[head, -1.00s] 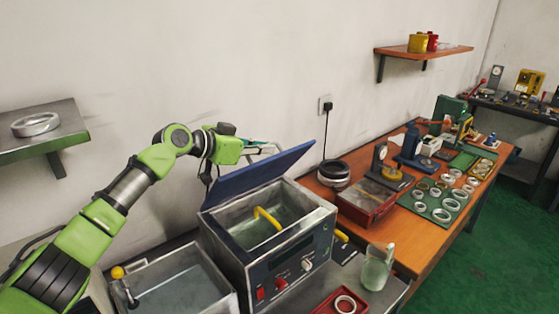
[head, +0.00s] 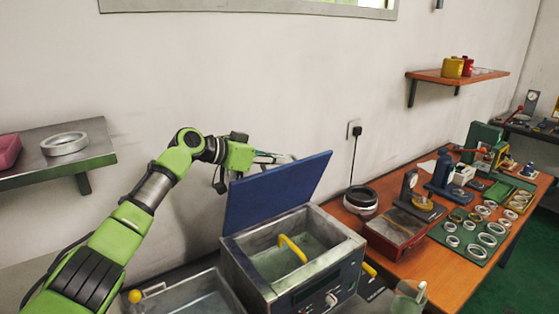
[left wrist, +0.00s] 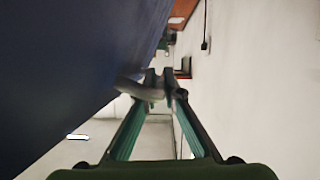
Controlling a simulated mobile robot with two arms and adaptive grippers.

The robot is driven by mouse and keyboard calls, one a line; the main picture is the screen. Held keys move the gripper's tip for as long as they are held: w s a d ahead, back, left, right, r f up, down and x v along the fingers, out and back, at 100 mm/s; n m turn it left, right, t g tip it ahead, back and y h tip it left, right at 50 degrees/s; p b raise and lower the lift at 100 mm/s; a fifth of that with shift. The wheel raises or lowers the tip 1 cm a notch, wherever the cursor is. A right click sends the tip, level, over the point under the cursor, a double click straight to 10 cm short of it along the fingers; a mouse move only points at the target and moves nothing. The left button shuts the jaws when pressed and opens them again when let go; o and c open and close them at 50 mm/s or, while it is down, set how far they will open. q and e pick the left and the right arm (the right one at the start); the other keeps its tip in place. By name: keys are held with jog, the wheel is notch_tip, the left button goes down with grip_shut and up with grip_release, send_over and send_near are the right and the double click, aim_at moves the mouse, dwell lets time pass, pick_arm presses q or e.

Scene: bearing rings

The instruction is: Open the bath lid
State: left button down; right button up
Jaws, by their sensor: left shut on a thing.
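The bath (head: 262,289) is a grey metal box with a knob on its front, and its inside is exposed. Its blue lid (head: 278,192) stands raised steeply at the back edge. In the left wrist view, the lid's dark blue face (left wrist: 70,75) fills the left side. There my left fingertips (left wrist: 160,80) are shut on a grey curved handle (left wrist: 140,90) beside the lid. A yellow handle (head: 292,247) shows inside the bath. My right gripper is out of view.
A metal sink (head: 195,296) adjoins the bath at left. A glass beaker (head: 406,300) stands to its front right. The wall (head: 250,80) is close behind the lid.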

pick_arm(q)
jog(key=c, duration=2.4)
grip_release()
jog(key=shift+w+a+f, duration=0.1)
jog(key=shift+c, duration=0.2)
notch_tip(320, 180, up, 10)
jog(key=shift+f, duration=0.1)
